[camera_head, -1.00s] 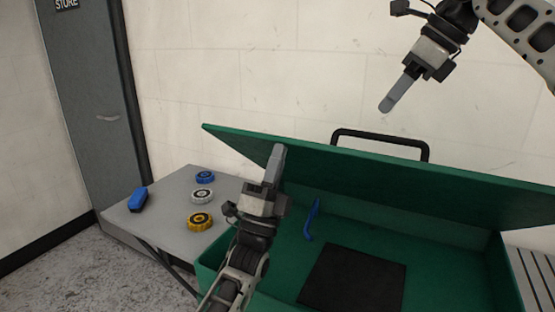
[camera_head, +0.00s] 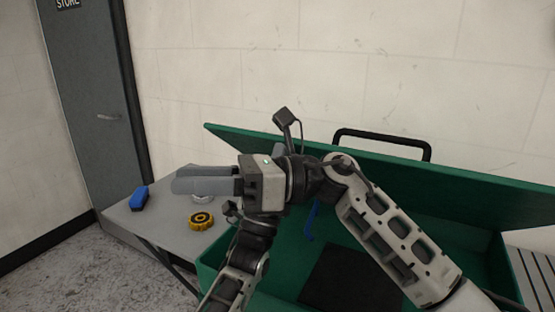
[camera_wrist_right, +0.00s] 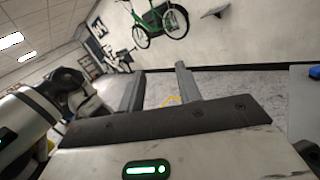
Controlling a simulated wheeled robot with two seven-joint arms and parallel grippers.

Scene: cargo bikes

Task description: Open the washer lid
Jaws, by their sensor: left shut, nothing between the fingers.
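No washing machine shows. A long green box (camera_head: 470,238) stands open at the right, its green lid (camera_head: 470,192) raised and tilted against the wall side. My right gripper (camera_head: 180,181) points left over the grey side table, its fingers apart and empty in the right wrist view (camera_wrist_right: 158,78). My left gripper (camera_head: 279,149) is upright in front of the lid, mostly hidden behind my right wrist. It is shut; I cannot tell whether it touches the lid. A gold ring-shaped disc (camera_head: 201,221) lies on the table. A silver disc (camera_head: 203,198) is partly covered by my right gripper.
The grey table (camera_head: 150,225) also carries a blue block (camera_head: 139,198). Inside the box are a blue tool (camera_head: 311,222) and a black mat (camera_head: 345,275). A black handle bar (camera_head: 385,137) rises behind the lid. My arms cross above the box.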

